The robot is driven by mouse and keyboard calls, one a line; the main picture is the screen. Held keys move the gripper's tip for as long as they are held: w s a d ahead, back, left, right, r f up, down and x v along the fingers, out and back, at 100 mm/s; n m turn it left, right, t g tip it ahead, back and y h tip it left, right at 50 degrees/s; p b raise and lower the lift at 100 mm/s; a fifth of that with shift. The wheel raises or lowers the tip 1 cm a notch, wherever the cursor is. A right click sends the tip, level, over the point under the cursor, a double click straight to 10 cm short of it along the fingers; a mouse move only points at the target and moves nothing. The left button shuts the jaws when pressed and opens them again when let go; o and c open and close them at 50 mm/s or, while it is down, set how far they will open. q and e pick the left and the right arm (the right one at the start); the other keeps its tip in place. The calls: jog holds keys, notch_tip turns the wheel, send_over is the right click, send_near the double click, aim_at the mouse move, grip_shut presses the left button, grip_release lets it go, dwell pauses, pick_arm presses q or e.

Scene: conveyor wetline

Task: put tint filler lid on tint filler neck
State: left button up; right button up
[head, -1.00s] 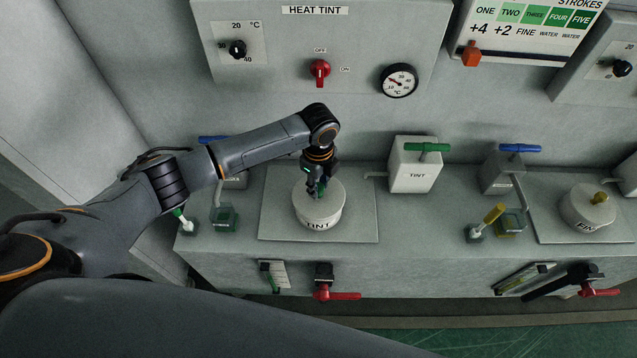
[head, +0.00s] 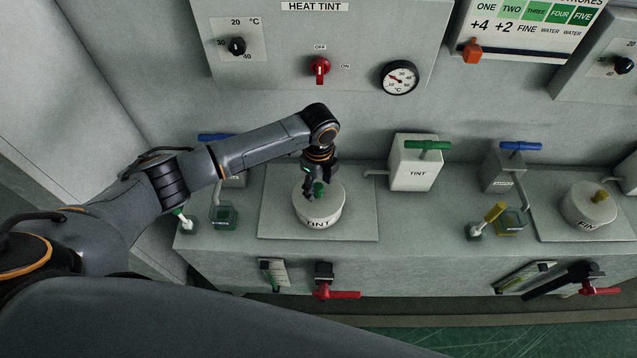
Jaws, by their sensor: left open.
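The tint filler lid, a pale round disc with a green knob (head: 319,189), lies on top of the white round pot marked TINT (head: 318,223). The lid looks level, and the filler neck under it is hidden. My left gripper (head: 313,191) is open at the green knob, reaching down from above. The knob shows beside its fingers, and I cannot tell whether they touch it. My right gripper is not in view.
A white TINT box with a green handle (head: 412,165) stands right of the pot. Another lidded pot with a yellow knob (head: 588,208) is at the far right. Small green (head: 224,217) and yellow (head: 511,222) containers stand on the bench. Red levers (head: 337,294) stick out in front.

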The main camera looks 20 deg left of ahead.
pick_arm(q)
notch_tip(320, 180, up, 12)
dwell(0.4)
jog(key=shift+f, duration=0.15)
